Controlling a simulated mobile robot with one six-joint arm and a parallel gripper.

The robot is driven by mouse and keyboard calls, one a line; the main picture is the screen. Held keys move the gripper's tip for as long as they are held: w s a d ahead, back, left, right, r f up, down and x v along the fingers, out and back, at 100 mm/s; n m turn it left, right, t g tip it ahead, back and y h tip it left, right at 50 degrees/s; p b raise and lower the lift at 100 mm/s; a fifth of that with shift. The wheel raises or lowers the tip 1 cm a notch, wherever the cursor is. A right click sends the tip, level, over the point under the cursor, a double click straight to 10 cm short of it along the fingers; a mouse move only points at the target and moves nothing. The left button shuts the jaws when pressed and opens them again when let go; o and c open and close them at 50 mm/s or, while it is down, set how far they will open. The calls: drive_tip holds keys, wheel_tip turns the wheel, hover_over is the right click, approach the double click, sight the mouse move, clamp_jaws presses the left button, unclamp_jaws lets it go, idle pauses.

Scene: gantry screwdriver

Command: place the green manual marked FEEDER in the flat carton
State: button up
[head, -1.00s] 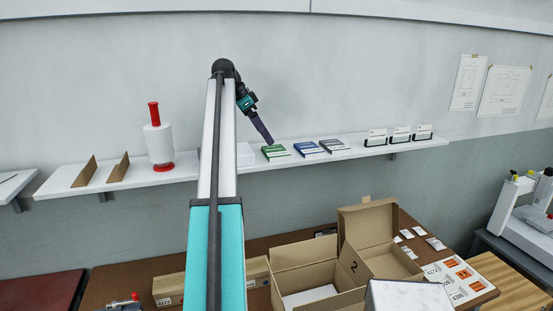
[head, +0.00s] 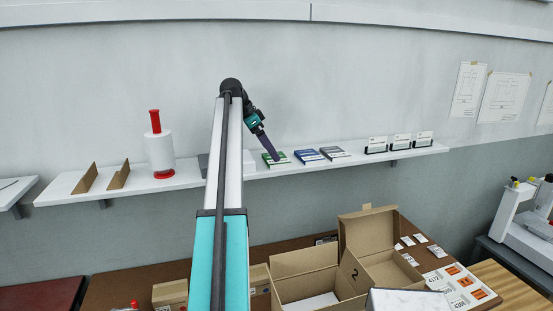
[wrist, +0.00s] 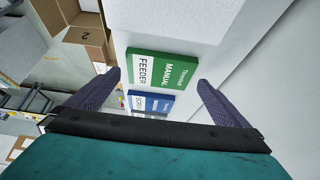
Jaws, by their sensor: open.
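The green manual (head: 276,159) lies on the wall shelf, leftmost of three manuals. In the wrist view the green manual (wrist: 162,70) shows the words MANUAL and FEEDER and lies ahead, between the lines of my two fingers. My gripper (head: 275,156) is open and empty, its purple fingers pointing down just at the manual in the head view. The wrist view shows my gripper (wrist: 158,92) with its fingers spread apart; whether they touch the manual I cannot tell. An open carton marked 2 (head: 343,287) stands on the table below; whether it is the flat carton is unclear.
A blue manual (head: 308,155) and a grey manual (head: 334,152) lie right of the green one on the shelf (head: 263,172). A white roll on a red holder (head: 160,150) stands to the left. Several small card holders (head: 400,143) stand at the right end.

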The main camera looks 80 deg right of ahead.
drive_tip(key=shift+p+x, duration=0.55)
drive_tip(key=shift+x, duration=0.95)
drive_tip(key=shift+c, duration=0.3)
drive_tip(key=c, duration=0.9)
drive_tip(key=shift+o, duration=0.2)
drive_tip(key=shift+r+b, duration=1.15)
drive_tip(key=shift+r, duration=1.4)
wheel_tip(320, 180, up, 5)
drive_tip(key=p, duration=0.5)
drive_tip(key=shift+a+f, duration=0.1)
